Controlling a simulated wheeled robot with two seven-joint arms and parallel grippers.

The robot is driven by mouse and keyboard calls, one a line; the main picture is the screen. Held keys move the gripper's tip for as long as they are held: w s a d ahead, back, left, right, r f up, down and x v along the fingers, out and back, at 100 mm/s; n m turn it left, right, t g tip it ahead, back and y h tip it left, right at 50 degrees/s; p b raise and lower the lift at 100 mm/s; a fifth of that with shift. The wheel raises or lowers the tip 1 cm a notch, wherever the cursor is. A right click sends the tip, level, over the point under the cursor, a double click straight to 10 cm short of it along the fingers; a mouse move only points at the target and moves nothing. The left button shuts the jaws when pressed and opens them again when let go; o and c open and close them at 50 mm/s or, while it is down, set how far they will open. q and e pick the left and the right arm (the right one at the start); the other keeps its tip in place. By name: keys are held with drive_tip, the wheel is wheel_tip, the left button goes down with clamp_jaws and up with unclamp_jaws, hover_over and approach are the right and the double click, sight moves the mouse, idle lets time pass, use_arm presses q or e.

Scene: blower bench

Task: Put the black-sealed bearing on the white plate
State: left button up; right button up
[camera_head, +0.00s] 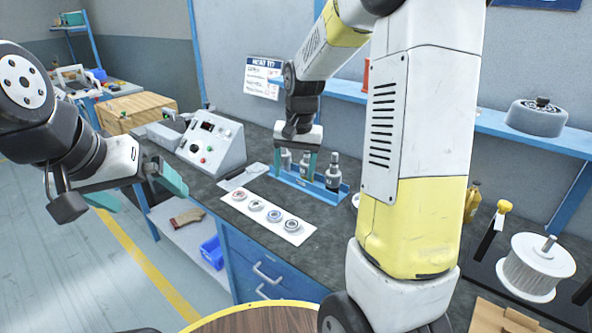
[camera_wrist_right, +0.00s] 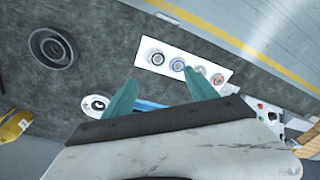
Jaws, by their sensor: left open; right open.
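Several small bearings lie in a row on a white strip (camera_head: 265,213) on the bench. The near-end bearing (camera_head: 292,226) looks grey with a dark face; it also shows in the right wrist view (camera_wrist_right: 154,57). Its neighbour (camera_wrist_right: 177,64) looks bluish and the far-end one (camera_wrist_right: 218,80) reddish. I cannot tell surely which has black seals. A round white plate-like thing (camera_wrist_right: 87,102) shows in the right wrist view with a small dark ring shape on it. My right gripper (camera_head: 294,168) is open and empty behind the strip. My left gripper (camera_head: 137,192) is open, off the bench's left side.
A dark ring-shaped part (camera_wrist_right: 53,47) lies on the bench. My right arm hides part of the bench.

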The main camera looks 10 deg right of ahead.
drive_tip(key=s+r+n+t, duration=0.1)
drive_tip(key=s+r, duration=0.3)
drive_tip(key=s, duration=0.3)
drive_tip(key=s+r+n+t+y, duration=0.1)
drive_tip(key=s+r+t, duration=0.1)
drive_tip(key=s+r, duration=0.2)
drive_tip(key=s+a+r+n+t, duration=0.1)
drive_tip(key=s+r, duration=0.3)
drive_tip(key=s, duration=0.6)
drive_tip(key=shift+n+t, duration=0.4)
drive_tip(key=shift+n, duration=0.1)
drive_tip(key=shift+c, duration=0.5)
